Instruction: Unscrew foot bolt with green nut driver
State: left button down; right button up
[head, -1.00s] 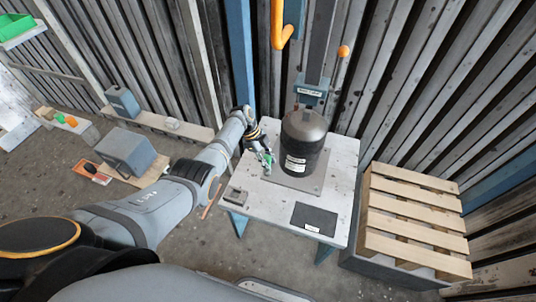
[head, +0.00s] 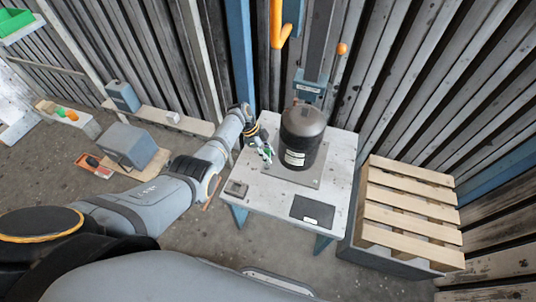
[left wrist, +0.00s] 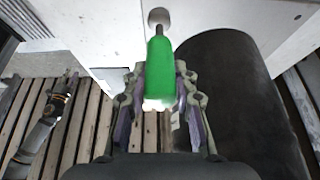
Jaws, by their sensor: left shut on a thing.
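The blower housing (head: 302,128), a dark upright cylinder with a white label, stands on a grey base plate (head: 308,179) on a white table. It fills the right side of the left wrist view (left wrist: 235,100). My left gripper (head: 265,152) is shut on the green nut driver, beside the housing's left side. In the left wrist view the driver's green handle (left wrist: 160,72) lies between the fingers, its thin shaft pointing up the picture to a round grey spot. I cannot make out the foot bolt or whether the tip touches it. A dark arm, probably my right, shows at left there; its jaw state is unclear.
The white table (head: 268,204) carries a small grey tray (head: 236,188) at its left front and a dark flat panel (head: 313,211) at its front. A wooden pallet (head: 410,215) lies right of the table. A post stands behind the housing.

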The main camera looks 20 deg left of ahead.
pick_arm(q)
jog(key=shift+r+p, duration=3.5)
jog(key=shift+r, duration=0.5)
jog(key=shift+f, duration=0.2)
